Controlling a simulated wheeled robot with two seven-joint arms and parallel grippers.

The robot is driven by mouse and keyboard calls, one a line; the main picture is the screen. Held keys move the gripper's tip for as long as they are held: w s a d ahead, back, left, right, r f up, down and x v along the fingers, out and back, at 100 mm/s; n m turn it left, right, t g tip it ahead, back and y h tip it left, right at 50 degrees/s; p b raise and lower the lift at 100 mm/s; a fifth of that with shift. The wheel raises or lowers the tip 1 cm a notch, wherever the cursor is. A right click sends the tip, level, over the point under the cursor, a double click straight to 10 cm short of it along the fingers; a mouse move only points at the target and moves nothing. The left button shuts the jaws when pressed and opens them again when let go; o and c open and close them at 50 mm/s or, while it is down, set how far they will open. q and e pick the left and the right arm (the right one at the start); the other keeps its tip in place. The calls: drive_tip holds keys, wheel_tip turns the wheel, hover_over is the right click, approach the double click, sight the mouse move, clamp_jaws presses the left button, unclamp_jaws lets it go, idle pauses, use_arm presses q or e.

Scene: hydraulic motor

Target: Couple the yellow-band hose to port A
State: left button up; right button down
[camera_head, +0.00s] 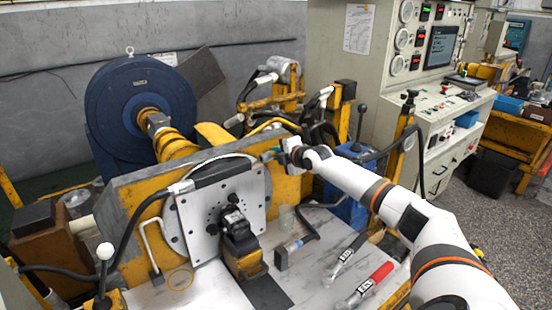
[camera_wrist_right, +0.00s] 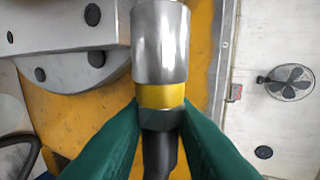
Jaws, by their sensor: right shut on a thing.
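My right gripper (camera_head: 274,154) reaches in from the right and is near the upper right edge of the pale mounting plate (camera_head: 190,222). In the right wrist view its green fingers (camera_wrist_right: 157,140) are shut on the yellow-band hose (camera_wrist_right: 160,97), just below the band. The hose's silver end fitting (camera_wrist_right: 160,42) points up in that view, past the fingertips. The black hydraulic motor (camera_head: 236,222) sits at the middle of the plate. I cannot make out which opening is port A. My left gripper is not in view.
Another black hose with a silver end (camera_head: 181,187) lies against the plate's left side. Two labelled hand tools, one black-handled (camera_head: 346,256) and one red-handled (camera_head: 365,284), lie on the bench at right. A blue round machine (camera_head: 140,105) stands behind.

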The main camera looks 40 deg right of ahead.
drive_tip(key=shift+s+a+p, duration=0.1)
drive_tip(key=shift+s+p, duration=1.1)
drive_tip(key=shift+s, duration=0.05)
wheel_tip(320, 180, down, 16)
drive_tip(key=b, duration=1.3)
drive_tip(key=shift+r, duration=0.15)
